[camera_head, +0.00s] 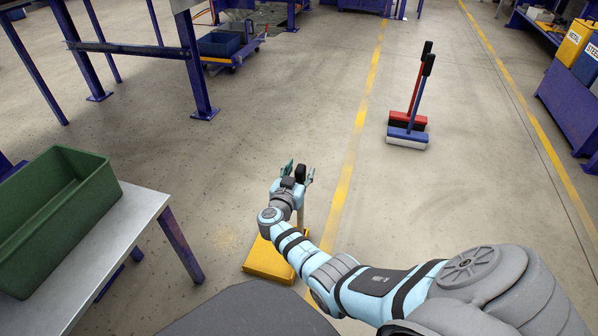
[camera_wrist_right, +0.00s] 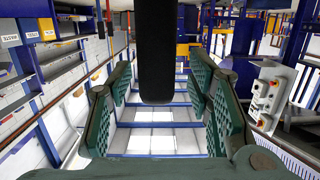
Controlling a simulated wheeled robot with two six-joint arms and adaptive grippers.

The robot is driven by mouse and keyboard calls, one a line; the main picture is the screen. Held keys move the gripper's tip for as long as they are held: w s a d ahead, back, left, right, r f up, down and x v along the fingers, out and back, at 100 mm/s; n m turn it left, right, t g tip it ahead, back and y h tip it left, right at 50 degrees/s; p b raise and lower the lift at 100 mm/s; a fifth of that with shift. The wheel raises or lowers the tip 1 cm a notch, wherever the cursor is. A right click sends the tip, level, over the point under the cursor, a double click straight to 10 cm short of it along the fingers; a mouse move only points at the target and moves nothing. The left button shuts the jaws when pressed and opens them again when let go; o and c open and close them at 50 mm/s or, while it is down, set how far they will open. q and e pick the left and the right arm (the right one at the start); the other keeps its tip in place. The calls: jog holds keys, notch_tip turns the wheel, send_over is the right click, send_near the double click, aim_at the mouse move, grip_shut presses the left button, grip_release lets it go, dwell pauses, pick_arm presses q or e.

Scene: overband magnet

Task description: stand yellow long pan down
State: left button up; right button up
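The yellow long pan (camera_head: 268,262) stands on the floor, its yellow body flat and its handle rising behind my right arm. The black grip (camera_head: 300,174) of the handle shows at my right gripper (camera_head: 301,169). In the right wrist view, the dark grip (camera_wrist_right: 168,50) is between the two green fingers of that gripper (camera_wrist_right: 160,72). The fingers are open, with a visible gap on each side of the grip. My right forearm hides part of the pan and its handle. My left gripper is not in view.
A red broom (camera_head: 415,118) and a blue broom (camera_head: 408,137) stand upright on the floor at the upper right. A green bin (camera_head: 60,215) sits on a metal table (camera_head: 150,205) at the left. The floor around the pan and brooms is clear.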

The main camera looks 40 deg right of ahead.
jog(key=shift+f, duration=0.1)
notch_tip(320, 180, up, 10)
jog(key=shift+r, duration=0.1)
dwell(0.6)
